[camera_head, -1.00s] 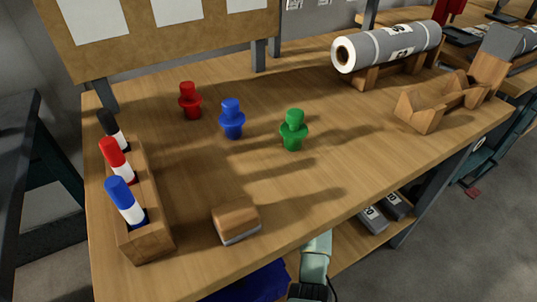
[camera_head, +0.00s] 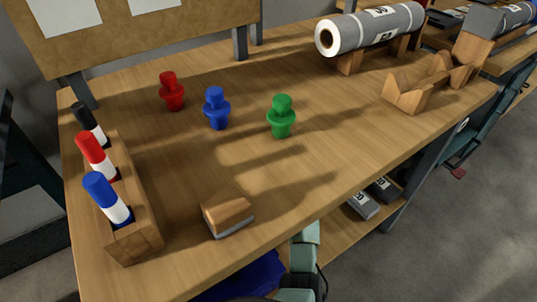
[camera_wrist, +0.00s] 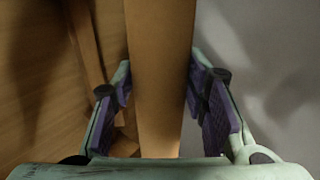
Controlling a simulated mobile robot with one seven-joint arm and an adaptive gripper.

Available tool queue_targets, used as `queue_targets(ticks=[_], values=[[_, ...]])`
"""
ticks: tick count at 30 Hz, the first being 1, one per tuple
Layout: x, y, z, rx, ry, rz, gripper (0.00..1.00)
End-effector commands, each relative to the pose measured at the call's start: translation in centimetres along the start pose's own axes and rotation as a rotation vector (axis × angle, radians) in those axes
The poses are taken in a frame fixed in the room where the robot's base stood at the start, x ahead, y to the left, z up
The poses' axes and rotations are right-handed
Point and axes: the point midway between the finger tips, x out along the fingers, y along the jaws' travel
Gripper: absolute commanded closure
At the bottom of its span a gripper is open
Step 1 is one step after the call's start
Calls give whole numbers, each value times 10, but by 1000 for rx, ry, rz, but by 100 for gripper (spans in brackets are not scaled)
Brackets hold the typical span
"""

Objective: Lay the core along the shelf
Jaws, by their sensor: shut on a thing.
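The core, a plain brown cardboard tube (camera_wrist: 160,50), runs lengthwise up the middle of the wrist view. My gripper (camera_wrist: 161,92) has its purple-padded fingers on both sides of it and is shut on it. The core's far end is out of frame. In the head view my arm hangs in front of the bench, and its gripper and the core are hidden there. The lower shelf (camera_head: 337,232) shows under the bench top. Wood fills the left of the wrist view; whether the core touches it I cannot tell.
Grey boxes (camera_head: 364,204) lie on the shelf's right part, near the bench leg (camera_head: 412,178). On the bench top stand a marker rack (camera_head: 137,240), an eraser (camera_head: 228,215), coloured pegs (camera_head: 282,118), a grey roll (camera_head: 370,30) on a cradle, and an empty wooden cradle (camera_head: 408,98).

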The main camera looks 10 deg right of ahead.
Motion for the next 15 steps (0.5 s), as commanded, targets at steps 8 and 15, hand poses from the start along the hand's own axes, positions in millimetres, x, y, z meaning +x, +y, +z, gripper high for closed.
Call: queue_targets(ticks=[8, 15], values=[[20, 26, 0, 0, 0, 0, 90], [34, 45, -1, 0, 1, 0, 90]])
